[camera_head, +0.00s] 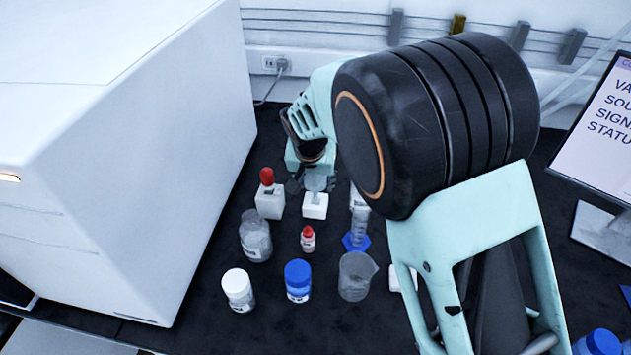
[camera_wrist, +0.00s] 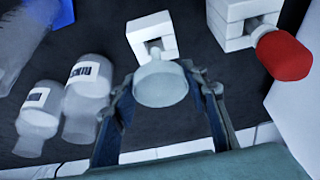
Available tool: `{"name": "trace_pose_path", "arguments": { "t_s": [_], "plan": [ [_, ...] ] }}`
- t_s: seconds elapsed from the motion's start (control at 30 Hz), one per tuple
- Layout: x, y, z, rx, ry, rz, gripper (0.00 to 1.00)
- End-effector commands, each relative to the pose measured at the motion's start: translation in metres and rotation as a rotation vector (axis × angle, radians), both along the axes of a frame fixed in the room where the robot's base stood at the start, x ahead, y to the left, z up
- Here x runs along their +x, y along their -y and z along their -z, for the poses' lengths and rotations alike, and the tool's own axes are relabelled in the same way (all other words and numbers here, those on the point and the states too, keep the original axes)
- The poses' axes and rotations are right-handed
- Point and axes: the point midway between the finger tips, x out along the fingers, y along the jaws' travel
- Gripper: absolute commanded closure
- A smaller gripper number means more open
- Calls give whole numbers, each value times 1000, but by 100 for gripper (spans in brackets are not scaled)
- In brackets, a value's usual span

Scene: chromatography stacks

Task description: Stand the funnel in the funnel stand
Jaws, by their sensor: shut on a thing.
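The funnel (camera_wrist: 160,85) is a pale, translucent cone, seen from its wide end in the wrist view. My gripper (camera_wrist: 160,92) is shut on it, one finger on each side. In the head view the funnel (camera_head: 316,183) hangs below my gripper (camera_head: 312,172), partly hidden by it. The funnel stand (camera_head: 315,207) is a small white block directly below the funnel. In the wrist view the funnel stand (camera_wrist: 140,30) shows a dark square opening, with the funnel's stem lined up across it. I cannot tell whether the stem tip is inside the opening.
A white block with a red bulb (camera_head: 267,176) stands close left of the stand. A measuring cylinder (camera_head: 358,230) stands to the right. Nearer are a clear bottle (camera_head: 256,240), a small red-capped bottle (camera_head: 307,240), two jars and a beaker (camera_head: 355,278). A large white cabinet (camera_head: 110,150) fills the left.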

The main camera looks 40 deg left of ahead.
Motion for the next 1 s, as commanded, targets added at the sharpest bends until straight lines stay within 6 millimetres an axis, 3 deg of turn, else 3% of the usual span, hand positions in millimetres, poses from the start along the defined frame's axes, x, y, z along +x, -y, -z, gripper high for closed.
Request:
{"name": "trace_pose_path", "arguments": {
  "t_s": [0.57, 1.0],
  "plan": [
    [0, 0, 0, 0, 0, 0, 81],
    [0, 0, 15, 0, 0, 0, 81]
  ]
}}
